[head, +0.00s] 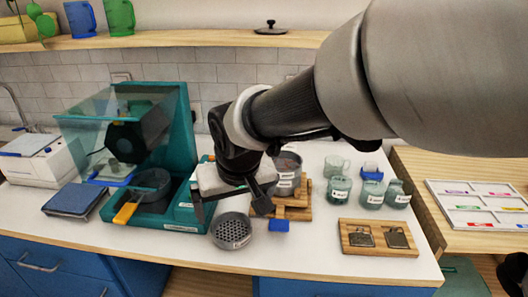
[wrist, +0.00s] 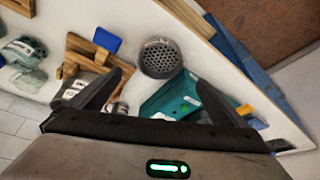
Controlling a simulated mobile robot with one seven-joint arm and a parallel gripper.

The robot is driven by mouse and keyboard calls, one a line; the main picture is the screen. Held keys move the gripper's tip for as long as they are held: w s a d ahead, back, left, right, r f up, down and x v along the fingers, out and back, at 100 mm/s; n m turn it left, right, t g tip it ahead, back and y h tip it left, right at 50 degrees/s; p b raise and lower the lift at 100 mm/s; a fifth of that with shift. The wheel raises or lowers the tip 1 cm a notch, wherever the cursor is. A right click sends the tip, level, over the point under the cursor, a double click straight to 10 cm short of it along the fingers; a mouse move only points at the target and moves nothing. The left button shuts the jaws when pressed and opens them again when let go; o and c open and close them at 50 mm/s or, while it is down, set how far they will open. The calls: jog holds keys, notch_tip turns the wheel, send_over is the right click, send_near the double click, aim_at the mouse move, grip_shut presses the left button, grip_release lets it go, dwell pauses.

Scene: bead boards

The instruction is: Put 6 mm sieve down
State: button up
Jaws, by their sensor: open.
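A round grey sieve (head: 231,231) with a perforated plate and a small white label lies flat on the white counter (head: 310,247), near its front edge. Its label is too small to read. My gripper (head: 230,208) is open and empty, its fingers pointing down close to the sieve. In the wrist view the sieve (wrist: 160,57) lies just beyond the fingertips, roughly between them, and nothing is held. More labelled grey sieves (head: 286,181) stand stacked on a wooden stand (head: 296,207), partly hidden behind my gripper.
A teal machine (head: 186,150) with a clear cover stands left of the gripper. A blue block (head: 279,225) is at the wooden stand's front. Labelled jars (head: 372,194) and a wooden board (head: 360,250) with metal plates are to the right. The counter's front middle is clear.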

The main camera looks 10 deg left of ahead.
jog(key=s+d+r+m+t+h, duration=0.1)
jog(key=s+d+r, duration=0.15)
jog(key=d, duration=0.55)
jog(key=s+d+r+m, duration=0.1)
jog(key=d+r+m, duration=0.1)
jog(key=d+r, duration=0.35)
jog(key=s+d+f+m+h, duration=0.1)
jog(key=s+d+m, duration=0.1)
jog(key=s+d, duration=0.6)
jog(key=d, duration=0.4)
jog(key=shift+d+f+t, duration=0.15)
jog(key=shift+f+t, duration=0.05)
jog(key=shift+t, duration=0.1)
